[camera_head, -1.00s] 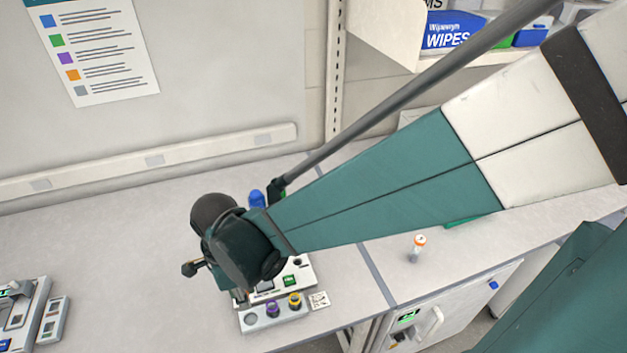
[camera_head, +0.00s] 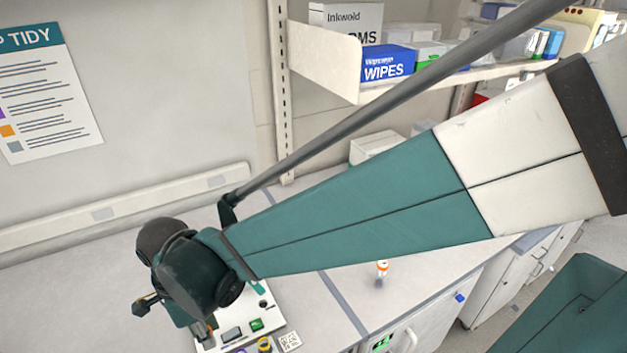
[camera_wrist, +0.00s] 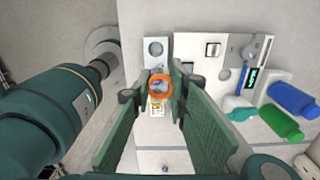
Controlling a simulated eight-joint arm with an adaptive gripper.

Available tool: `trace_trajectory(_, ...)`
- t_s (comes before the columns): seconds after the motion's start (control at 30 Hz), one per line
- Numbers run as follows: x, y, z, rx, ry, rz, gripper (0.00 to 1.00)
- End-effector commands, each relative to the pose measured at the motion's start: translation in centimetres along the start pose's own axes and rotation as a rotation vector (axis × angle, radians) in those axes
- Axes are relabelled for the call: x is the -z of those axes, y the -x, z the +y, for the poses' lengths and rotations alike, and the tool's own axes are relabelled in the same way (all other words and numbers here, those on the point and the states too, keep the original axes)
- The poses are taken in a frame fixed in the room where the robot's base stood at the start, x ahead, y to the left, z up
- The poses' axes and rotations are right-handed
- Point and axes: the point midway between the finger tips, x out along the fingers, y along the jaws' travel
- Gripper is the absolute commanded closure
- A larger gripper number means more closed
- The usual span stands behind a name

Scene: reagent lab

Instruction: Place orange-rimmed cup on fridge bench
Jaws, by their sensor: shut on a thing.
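The orange-rimmed cup (camera_wrist: 159,88) shows from above in the wrist view, as an orange ring between the fingers of my gripper (camera_wrist: 160,98). The gripper is shut on it. In the head view my wrist and arm hide the cup and most of the fingers, which are over or beside a white device (camera_head: 258,308) on the left bench. The bench section right of the dark seam (camera_head: 428,270), above a white-fronted unit that looks like the fridge, holds a small orange-topped vial (camera_head: 381,272).
A green bottle (camera_wrist: 280,121) and a blue bottle (camera_wrist: 293,100) lie right in the wrist view. A shelf with a blue wipes box (camera_head: 387,64) hangs over the right bench, behind my arm. Bench surface around the vial is mostly clear.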

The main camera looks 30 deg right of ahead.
Motion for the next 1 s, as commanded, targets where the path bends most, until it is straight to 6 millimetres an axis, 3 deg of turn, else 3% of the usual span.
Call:
trace_trajectory(0.37, 3.9, 0.2, -3.8, 0.0, -0.102, 0.0, 0.92)
trace_trajectory(1.0, 13.4, 0.5, -10.3, 0.0, -0.309, 0.0, 0.92)
